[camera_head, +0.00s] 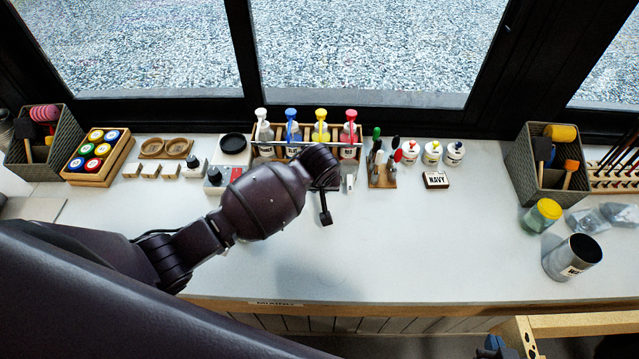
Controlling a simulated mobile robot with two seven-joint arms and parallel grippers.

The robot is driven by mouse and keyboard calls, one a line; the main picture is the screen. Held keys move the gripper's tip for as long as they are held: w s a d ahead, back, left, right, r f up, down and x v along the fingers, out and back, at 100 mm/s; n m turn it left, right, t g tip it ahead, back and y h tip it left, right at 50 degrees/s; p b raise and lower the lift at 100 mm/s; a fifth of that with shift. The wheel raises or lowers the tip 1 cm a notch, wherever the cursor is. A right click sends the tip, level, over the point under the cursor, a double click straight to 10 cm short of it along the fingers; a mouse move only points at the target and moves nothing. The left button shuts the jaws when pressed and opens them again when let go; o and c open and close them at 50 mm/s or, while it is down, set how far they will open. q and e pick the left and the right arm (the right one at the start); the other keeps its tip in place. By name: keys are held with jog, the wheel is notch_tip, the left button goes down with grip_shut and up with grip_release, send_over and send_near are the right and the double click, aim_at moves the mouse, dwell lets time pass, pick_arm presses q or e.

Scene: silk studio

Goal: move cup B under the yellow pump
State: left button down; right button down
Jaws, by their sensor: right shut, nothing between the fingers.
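The yellow pump (321,128) is a bottle with a yellow top, standing in a wooden rack at the back of the counter between a blue and a pink-red pump. I cannot make out any cup marked B; my arm and wrist cover part of the counter in front of the rack. A small white object (349,183) stands right of the wrist, too small to identify. My left gripper is not in view.
A scale (234,146) and tray of coloured jars (97,155) are left. Capped pots (432,153) and a NAVY card (436,180) are right of a tool stand (383,178). A metal beaker (572,258) stands far right. The counter's (430,245) middle is clear.

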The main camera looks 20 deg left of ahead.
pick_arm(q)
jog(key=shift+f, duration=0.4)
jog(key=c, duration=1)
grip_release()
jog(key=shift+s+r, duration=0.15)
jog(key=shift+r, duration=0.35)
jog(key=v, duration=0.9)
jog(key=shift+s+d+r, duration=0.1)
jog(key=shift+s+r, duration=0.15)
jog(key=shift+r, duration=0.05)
